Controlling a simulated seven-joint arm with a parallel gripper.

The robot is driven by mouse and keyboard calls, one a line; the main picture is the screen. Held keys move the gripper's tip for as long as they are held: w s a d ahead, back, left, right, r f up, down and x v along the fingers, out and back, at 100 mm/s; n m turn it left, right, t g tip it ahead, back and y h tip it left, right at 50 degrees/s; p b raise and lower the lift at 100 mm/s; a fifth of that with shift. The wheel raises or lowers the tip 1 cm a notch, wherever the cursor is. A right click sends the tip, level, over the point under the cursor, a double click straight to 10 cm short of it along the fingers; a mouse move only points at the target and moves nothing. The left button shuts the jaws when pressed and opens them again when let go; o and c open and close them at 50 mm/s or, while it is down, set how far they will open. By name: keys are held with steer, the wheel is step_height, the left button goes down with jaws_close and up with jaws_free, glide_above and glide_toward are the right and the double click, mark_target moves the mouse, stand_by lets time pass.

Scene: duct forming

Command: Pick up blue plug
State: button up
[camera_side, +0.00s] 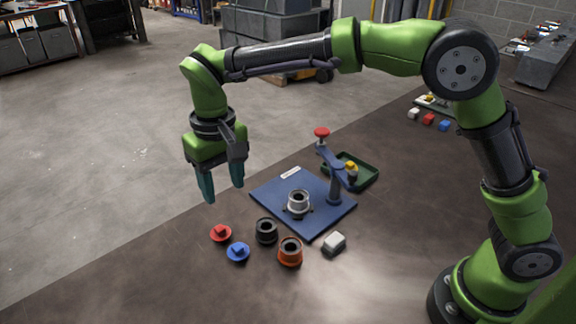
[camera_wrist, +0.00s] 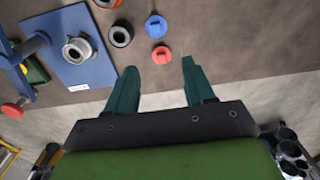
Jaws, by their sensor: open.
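The blue plug (camera_side: 238,252) is a round disc with a raised grip, lying on the brown table near its front edge in the side view. In the wrist view the blue plug (camera_wrist: 156,27) lies beyond the fingertips, farther out than the red plug. A red plug (camera_side: 221,233) lies close beside it; in the wrist view the red plug (camera_wrist: 161,55) is just past the gap between the fingers. My gripper (camera_side: 222,196) has teal fingers, is open and empty, and hangs above the plugs, up and left of them in the side view.
A black ring (camera_side: 266,231) and an orange ring (camera_side: 290,251) stand right of the plugs. Behind them is a blue base plate (camera_side: 265,195) with a grey ring (camera_side: 298,201) and a lever post (camera_side: 335,185).

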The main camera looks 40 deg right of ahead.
glide_above(237, 246)
steer(key=f, duration=1.1)
steer(key=shift+s+a+f, duration=0.1)
steer(key=shift+a+f, duration=0.15)
steer(key=shift+d+f, duration=0.15)
steer(key=shift+f, duration=1.25)
steer(key=shift+d+f, duration=0.1)
steer(key=shift+f, duration=1.25)
jaws_close()
